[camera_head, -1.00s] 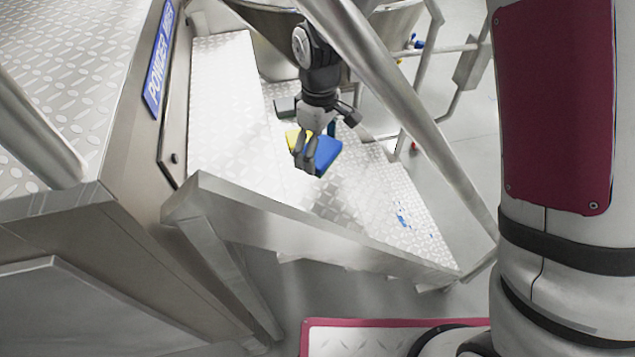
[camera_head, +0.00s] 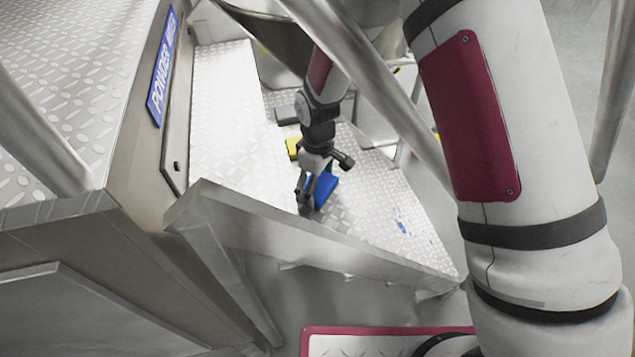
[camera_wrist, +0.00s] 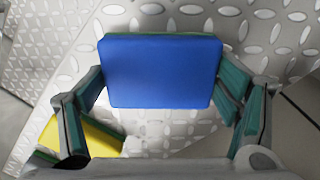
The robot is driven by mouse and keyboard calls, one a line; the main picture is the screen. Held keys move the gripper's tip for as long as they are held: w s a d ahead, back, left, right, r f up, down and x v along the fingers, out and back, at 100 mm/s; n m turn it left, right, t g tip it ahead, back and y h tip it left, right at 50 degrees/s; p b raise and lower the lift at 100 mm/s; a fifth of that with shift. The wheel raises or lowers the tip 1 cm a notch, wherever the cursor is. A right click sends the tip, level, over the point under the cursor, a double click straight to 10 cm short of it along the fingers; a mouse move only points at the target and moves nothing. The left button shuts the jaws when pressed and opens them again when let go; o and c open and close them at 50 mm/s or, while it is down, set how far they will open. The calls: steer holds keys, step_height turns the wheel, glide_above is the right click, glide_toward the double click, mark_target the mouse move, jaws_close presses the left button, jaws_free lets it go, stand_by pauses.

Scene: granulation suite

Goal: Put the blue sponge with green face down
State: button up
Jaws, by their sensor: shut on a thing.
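The blue sponge (camera_head: 321,191) is at my gripper (camera_head: 307,208), over the diamond-plate tread (camera_head: 370,210) in the head view. In the wrist view, the sponge (camera_wrist: 160,72) shows its broad blue face to the camera, with a thin green strip along its far edge. My gripper's fingers (camera_wrist: 160,105) stand on either side of it, shut on it. The head view does not make clear whether the sponge touches the tread. Its green face is mostly hidden.
A yellow sponge (camera_head: 292,147) lies on the tread behind my gripper, and a grey block (camera_head: 287,114) lies farther back. Blue marks (camera_head: 402,227) are on the tread to the right. A metal handrail (camera_head: 385,85) crosses close to my arm. A sign panel (camera_head: 160,65) stands left.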

mark_target(318, 185)
steer(key=shift+f, duration=0.2)
steer(key=o, duration=1)
steer(key=shift+c, duration=0.2)
steer(key=shift+r, duration=0.15)
step_height(318, 185, up, 12)
steer(key=shift+b, duration=0.35)
